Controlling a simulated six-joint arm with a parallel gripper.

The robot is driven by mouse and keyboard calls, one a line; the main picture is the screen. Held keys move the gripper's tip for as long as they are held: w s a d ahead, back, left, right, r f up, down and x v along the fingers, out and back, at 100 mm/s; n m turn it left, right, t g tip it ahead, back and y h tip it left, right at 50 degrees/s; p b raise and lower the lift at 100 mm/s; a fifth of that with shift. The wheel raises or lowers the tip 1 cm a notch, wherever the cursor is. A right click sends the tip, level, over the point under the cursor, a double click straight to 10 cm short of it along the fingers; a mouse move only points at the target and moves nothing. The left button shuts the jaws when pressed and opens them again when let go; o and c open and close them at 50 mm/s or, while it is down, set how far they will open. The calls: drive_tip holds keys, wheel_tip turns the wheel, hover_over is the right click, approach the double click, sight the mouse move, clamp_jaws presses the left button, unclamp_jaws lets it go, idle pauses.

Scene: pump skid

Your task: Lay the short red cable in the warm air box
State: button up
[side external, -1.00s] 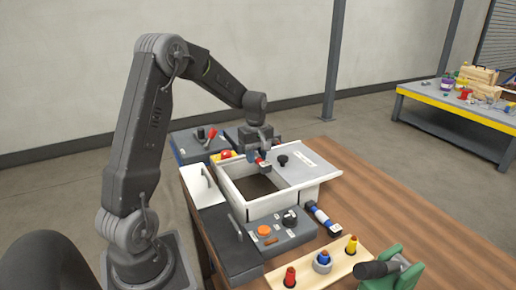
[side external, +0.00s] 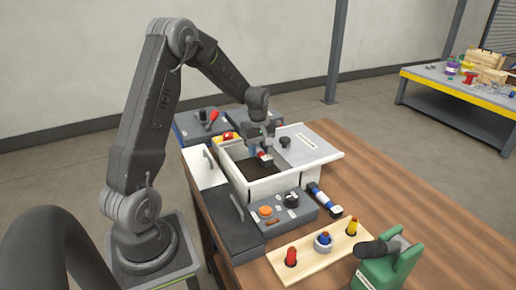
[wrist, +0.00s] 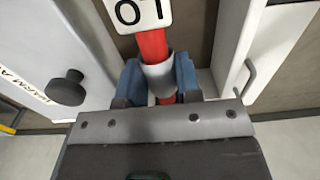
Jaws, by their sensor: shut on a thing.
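The short red cable (wrist: 152,45) has a pale sleeve and a white tag reading "01". My gripper (wrist: 160,78) is shut on it at the sleeve, between blue fingers. The side view shows my gripper (side external: 262,148) and the red cable (side external: 266,157) over the opening of the white warm air box (side external: 285,186). Its grey lid (side external: 308,147), with a black knob, is slid to the right, so the left part stands open. In the wrist view the lid (wrist: 40,60) lies at the left. Whether the cable touches the floor of the box cannot be told.
A white panel with a handle (side external: 204,166) and a dark one (side external: 232,222) are left of the box. In front are a grey control box (side external: 283,210), a blue-and-white cable piece (side external: 325,202), a wooden peg board (side external: 310,257) and a green device (side external: 385,268).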

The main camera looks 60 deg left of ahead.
sight(258, 175)
drive_tip(key=shift+f, duration=0.35)
drive_tip(key=shift+f, duration=3.2)
drive_tip(key=shift+f, duration=0.4)
drive_tip(key=o, duration=0.9)
wheel_tip(258, 175, up, 13)
drive_tip(key=shift+r, duration=0.4)
